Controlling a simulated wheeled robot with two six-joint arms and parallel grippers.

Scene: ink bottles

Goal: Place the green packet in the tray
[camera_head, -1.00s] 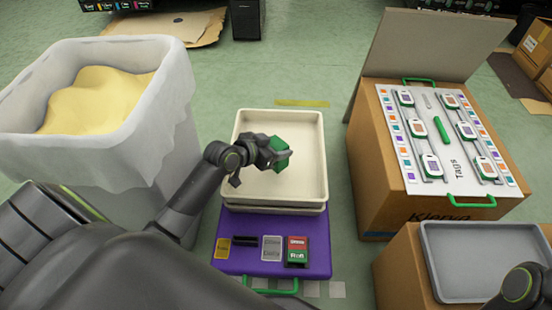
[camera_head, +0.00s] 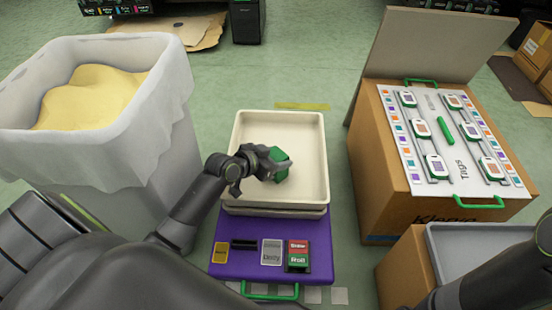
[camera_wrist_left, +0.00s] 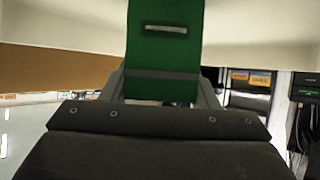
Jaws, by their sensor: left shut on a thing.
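The green packet (camera_head: 281,157) is in the jaws of my left gripper (camera_head: 272,166), over the inside of the cream tray (camera_head: 237,137). In the left wrist view the packet (camera_wrist_left: 165,50) stands between the fingers, with a pale strip across its face. I cannot tell whether it touches the tray floor. The tray sits on a purple base (camera_head: 222,250); apart from the packet and gripper, its inside looks empty. Of my right arm only a dark link shows at the lower right; its gripper is out of view.
A white-lined bin (camera_head: 165,110) of yellow powder stands left of the tray. A cardboard box (camera_head: 375,190) with a board of tags and a raised flap stands to the right. A grey tray (camera_head: 450,260) on another box is at the lower right.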

